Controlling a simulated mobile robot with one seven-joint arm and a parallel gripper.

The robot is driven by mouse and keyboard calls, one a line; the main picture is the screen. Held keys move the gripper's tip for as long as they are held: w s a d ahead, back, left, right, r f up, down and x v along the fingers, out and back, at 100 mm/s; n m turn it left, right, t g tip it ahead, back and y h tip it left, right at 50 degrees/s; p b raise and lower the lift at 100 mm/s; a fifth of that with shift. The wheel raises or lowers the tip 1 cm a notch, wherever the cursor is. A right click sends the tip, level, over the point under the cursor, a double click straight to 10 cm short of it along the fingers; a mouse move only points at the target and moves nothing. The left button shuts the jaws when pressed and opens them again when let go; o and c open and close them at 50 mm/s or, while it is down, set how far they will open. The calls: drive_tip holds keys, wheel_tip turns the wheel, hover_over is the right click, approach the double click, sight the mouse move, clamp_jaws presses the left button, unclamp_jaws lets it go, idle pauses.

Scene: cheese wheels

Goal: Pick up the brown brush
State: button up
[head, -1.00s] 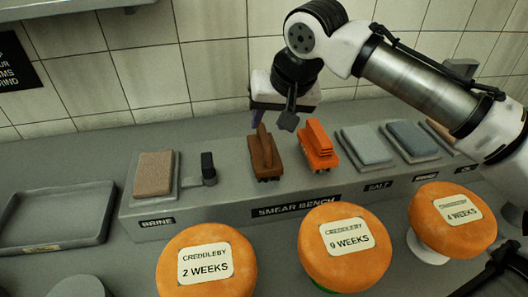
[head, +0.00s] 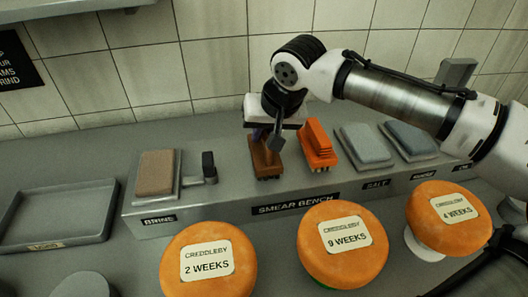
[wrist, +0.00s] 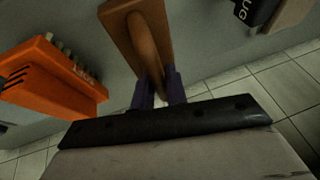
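The brown brush (head: 265,158) stands bristles down on the smear bench, with its raised handle pointing up. My gripper (head: 266,138) is directly over it, with its fingers low at the handle and covering part of it. In the wrist view my purple fingers (wrist: 160,88) stand apart, one on each side of the brown brush's handle (wrist: 148,45). My gripper looks open; I cannot tell whether either finger touches the handle.
An orange brush (head: 318,146) stands close to the right of the brown one. Grey pads (head: 366,146) lie farther right and a brown pad (head: 156,172) lies left. Orange cheese wheels (head: 342,245) stand in front. A tiled wall (head: 215,75) is behind.

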clamp_jaws()
drive_tip(key=shift+w+r, duration=0.1)
drive_tip(key=shift+r, duration=0.4)
wheel_tip(320, 180, up, 19)
drive_tip(key=b, duration=0.1)
drive_tip(key=shift+b, duration=0.35)
drive_tip(key=shift+o, duration=0.7)
unclamp_jaws()
clamp_jaws()
